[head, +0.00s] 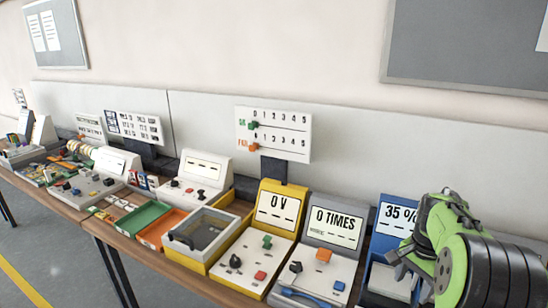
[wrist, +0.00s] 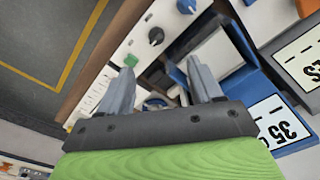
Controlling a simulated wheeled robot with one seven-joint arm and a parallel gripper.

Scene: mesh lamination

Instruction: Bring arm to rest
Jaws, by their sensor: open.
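My gripper (head: 400,262) is at the right of the head view, at the end of my green and black arm. It is over the blue device with the "35 %" display (head: 397,216), partly covering it. In the wrist view my gripper (wrist: 162,78) shows two grey fingers spread apart with nothing held between them. Beyond the fingers are parts of the devices on the bench, and the "35" display (wrist: 272,122) is at the lower right.
A grey "0 TIMES" device (head: 337,225) and a yellow "0 V" device (head: 277,210) stand left of my gripper. A clear-lidded box (head: 203,235), an orange tray (head: 160,228) and a green tray (head: 143,217) lie farther left. A sign board (head: 273,133) stands behind.

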